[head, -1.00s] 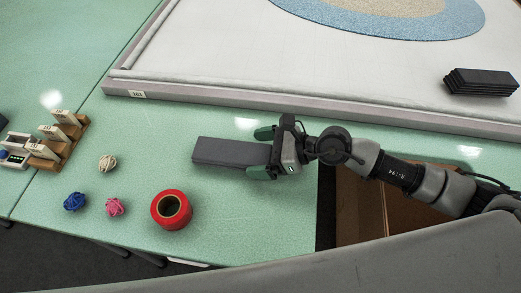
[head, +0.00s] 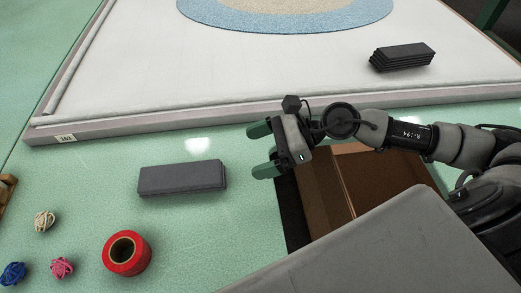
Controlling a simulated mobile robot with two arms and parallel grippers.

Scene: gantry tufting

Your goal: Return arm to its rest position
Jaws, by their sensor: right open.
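My right gripper (head: 262,151) is open and empty, with its two green fingers pointing left. It is above the right edge of the green table, beside an open brown box. A dark grey block (head: 181,179) lies flat on the table to the left of the gripper, clear of the fingers. My right arm comes in from the right side of the picture. My left gripper does not show.
A red tape roll (head: 127,253) and small balls in cream (head: 44,221), pink (head: 61,267) and blue (head: 13,273) lie at the lower left. The white framed panel (head: 130,80) fills the back, with a dark stack (head: 402,57) on it. The open brown box (head: 372,185) is below my arm.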

